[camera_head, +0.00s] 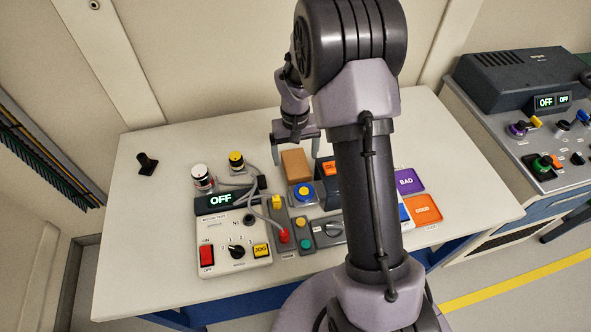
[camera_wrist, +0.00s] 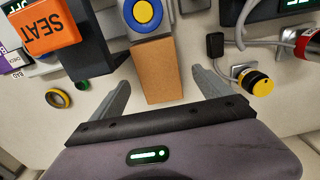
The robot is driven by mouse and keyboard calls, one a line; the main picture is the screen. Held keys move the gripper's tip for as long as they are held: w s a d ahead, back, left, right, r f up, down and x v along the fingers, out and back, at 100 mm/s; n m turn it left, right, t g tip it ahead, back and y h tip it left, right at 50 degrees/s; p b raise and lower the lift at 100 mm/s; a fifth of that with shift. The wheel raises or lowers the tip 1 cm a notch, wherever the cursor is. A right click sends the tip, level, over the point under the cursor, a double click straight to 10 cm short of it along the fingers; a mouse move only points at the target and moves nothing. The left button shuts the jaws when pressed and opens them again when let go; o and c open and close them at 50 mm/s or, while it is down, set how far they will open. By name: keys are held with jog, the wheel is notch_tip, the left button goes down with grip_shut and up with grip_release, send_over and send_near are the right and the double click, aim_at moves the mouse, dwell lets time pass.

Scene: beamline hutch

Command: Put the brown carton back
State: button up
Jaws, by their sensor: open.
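The brown carton (camera_head: 296,165) lies on the white table, behind the blue button box with a yellow centre. In the wrist view the carton (camera_wrist: 158,68) extends from the blue button box (camera_wrist: 143,14) toward my gripper. My gripper (camera_head: 296,146) is just behind the carton in the head view. In the wrist view my gripper (camera_wrist: 160,78) is open, with one finger on each side of the carton's near end and a visible gap at each side. Whether the fingers are down level with the carton I cannot tell.
A control panel (camera_head: 232,228) with an OFF display stands left of the carton. A dark block (camera_wrist: 84,45) with an orange SEAT cap (camera_wrist: 43,28) stands close beside it. A yellow-topped knob (camera_wrist: 257,82) and cables lie on the other side.

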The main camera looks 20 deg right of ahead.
aim_at(296, 163)
notch_tip(296, 163, down, 5)
jog(key=shift+w+d+f+b, duration=0.1)
jog(key=shift+b, duration=1.1)
jog(key=shift+c, duration=0.7)
grip_shut()
notch_tip(296, 163, up, 18)
jog(key=p, duration=0.7)
jog(key=s+a+f+n+b, duration=0.2)
jog(key=s+a+f+b, duration=0.3)
jog(key=s+a+f, duration=0.3)
jog(key=shift+a+f, duration=0.5)
jog(key=shift+a, duration=0.55)
